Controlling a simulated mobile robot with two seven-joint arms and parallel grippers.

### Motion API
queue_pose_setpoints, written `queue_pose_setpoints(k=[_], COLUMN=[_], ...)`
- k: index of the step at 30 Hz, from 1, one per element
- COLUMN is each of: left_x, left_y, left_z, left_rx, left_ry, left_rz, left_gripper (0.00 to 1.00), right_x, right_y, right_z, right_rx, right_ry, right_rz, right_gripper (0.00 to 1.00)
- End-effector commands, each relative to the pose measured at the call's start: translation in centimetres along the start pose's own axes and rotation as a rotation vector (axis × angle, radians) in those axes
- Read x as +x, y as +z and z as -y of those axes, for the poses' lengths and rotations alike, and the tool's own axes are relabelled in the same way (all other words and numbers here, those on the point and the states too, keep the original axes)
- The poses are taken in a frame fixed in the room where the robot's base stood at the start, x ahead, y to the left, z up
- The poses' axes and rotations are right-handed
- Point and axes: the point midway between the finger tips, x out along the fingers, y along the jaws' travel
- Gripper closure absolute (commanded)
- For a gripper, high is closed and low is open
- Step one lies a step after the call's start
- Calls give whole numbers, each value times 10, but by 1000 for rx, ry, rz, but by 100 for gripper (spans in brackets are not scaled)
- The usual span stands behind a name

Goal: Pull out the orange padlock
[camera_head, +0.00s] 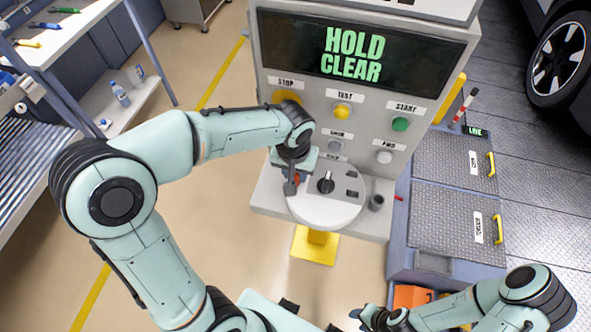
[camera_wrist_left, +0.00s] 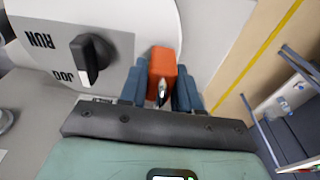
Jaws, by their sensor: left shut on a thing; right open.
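The orange padlock (camera_wrist_left: 164,64) sits between the two blue-grey fingers of my left gripper (camera_wrist_left: 160,88) in the left wrist view. The fingers are shut on its sides, and part of a metal shackle shows at its near end. In the head view, the padlock (camera_head: 297,179) is a small orange patch, mostly hidden by my left gripper (camera_head: 292,186). It is at the left side of the round white plate (camera_head: 325,212), beside a black selector knob (camera_head: 326,183). I cannot tell whether the padlock is still seated. My right gripper (camera_head: 366,316) is low in the head view, open and away from the panel.
The console carries a screen (camera_head: 360,48) reading "HOLD CLEAR", with yellow and green buttons below. The knob (camera_wrist_left: 91,57) has RUN and JOG labels beside it. A blue cabinet with chequered lids (camera_head: 455,205) stands at right, and a shelf (camera_head: 60,40) at left.

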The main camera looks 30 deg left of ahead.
Motion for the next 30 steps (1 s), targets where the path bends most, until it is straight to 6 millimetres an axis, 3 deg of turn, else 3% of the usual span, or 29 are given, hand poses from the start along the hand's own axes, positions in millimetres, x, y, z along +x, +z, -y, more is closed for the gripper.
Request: queue_pose_setpoints(k=[30], left_x=[-43], left_y=[-6], left_z=[0], left_rx=[0], left_ry=[1], left_rz=[-2], left_gripper=[87], right_x=[-29], right_y=[-21], right_z=[18], right_rx=[-10], right_ry=[-10], right_rz=[-28], right_gripper=[57])
